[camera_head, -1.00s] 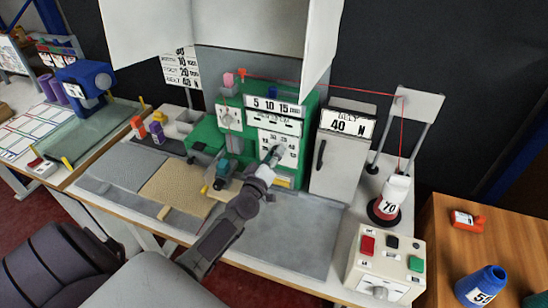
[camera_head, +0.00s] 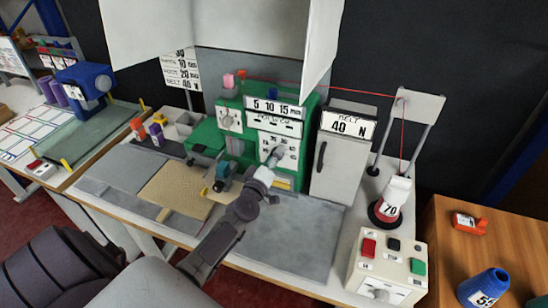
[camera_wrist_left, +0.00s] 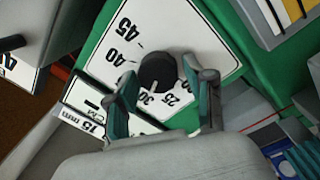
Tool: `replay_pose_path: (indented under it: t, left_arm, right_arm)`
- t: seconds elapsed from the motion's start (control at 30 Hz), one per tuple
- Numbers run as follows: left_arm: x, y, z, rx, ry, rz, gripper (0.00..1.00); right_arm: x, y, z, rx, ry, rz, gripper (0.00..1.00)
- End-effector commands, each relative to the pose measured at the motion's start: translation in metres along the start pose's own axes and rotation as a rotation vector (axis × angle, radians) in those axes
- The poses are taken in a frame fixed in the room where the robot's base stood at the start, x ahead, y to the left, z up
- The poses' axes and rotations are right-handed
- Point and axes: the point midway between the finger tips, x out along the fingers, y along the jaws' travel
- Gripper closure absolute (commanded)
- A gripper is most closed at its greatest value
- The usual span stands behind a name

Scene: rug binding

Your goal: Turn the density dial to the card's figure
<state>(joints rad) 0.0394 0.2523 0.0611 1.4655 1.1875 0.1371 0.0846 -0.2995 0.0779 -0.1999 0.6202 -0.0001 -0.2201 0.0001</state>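My left gripper (camera_head: 275,156) is at the dial plate. In the wrist view its two fingers (camera_wrist_left: 163,88) stand on either side of the knob, with small gaps showing, so it looks open around it. A figure card (camera_head: 181,70) hangs behind the machine; its upper lines are partly cut off or too small to read surely. My right gripper is out of view.
A grey cabinet (camera_head: 338,165) labelled 40 N stands right of the dial. A grey mat (camera_head: 290,240) lies clear in front of the machine.

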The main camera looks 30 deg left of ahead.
Motion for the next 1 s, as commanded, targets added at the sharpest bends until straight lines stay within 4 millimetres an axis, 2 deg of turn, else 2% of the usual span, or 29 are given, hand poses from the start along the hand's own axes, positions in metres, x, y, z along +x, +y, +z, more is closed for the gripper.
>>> replay_pose_path:
  t: [0.33,0.47,0.57,0.8,1.0]
  left_arm:
    - [-0.001,0.000,0.000,0.001,0.000,0.000,0.33]
    - [-0.010,-0.001,0.002,-0.001,-0.002,-0.002,0.33]
    - [-0.026,-0.001,0.002,-0.001,-0.002,-0.002,0.33]
    - [-0.078,-0.001,0.001,0.001,-0.002,-0.002,0.33]
    - [-0.109,-0.001,0.001,0.001,-0.002,-0.002,0.33]
  right_arm:
    - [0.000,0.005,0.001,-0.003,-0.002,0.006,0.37]
    - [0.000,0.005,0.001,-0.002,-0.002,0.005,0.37]
    - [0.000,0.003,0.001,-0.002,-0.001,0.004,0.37]
    - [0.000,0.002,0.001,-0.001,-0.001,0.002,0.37]
    - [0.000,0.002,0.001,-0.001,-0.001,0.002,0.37]
